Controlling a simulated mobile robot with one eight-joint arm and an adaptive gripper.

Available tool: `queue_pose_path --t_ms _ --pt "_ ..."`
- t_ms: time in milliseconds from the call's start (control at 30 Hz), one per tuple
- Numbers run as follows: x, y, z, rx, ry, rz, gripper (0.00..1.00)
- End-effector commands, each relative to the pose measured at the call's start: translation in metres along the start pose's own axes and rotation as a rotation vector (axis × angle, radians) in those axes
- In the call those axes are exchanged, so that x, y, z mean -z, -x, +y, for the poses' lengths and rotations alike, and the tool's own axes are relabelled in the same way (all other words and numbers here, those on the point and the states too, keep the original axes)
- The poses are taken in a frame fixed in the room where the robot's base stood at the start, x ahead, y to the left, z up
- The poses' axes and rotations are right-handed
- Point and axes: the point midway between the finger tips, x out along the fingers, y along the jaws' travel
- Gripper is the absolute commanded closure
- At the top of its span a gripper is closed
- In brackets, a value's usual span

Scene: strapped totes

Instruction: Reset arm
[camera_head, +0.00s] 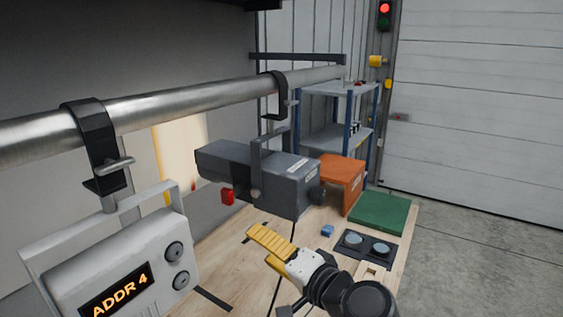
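My gripper (268,242) shows at the lower middle of the head view, raised over the wooden table (222,262). Its ribbed yellow finger part points up and to the left, below the dark grey lamp-like box. My white and black wrist runs down to the lower right. I cannot tell from this angle whether the fingers are parted or closed. I see no object held in them.
A grey unit reading "ADDR 4" (75,275) and a dark grey box (245,172) hang from a metal pipe (190,98). On the table are an orange box (340,178), a green mat (378,213), a small blue block (327,231) and a black panel with two round discs (366,248). Shelving (325,137) stands behind.

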Motion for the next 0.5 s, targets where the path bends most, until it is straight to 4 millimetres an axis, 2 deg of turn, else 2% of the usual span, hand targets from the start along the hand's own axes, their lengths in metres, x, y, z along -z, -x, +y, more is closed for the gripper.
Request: queue_pose_path --t_ms 33,167,200,300,400,500 --pt "-0.006 0.013 0.033 -0.070 0.098 -0.020 0.42" --pt "-0.013 0.056 0.103 -0.297 0.345 -0.100 0.42" --pt "-0.013 0.073 0.127 -0.377 0.412 -0.125 0.42" --pt "-0.011 0.117 0.177 -0.565 0.542 -0.181 0.42" --pt "-0.008 0.157 0.214 -0.722 0.626 -0.226 0.42" --pt "-0.004 0.189 0.237 -0.835 0.678 -0.255 0.42"
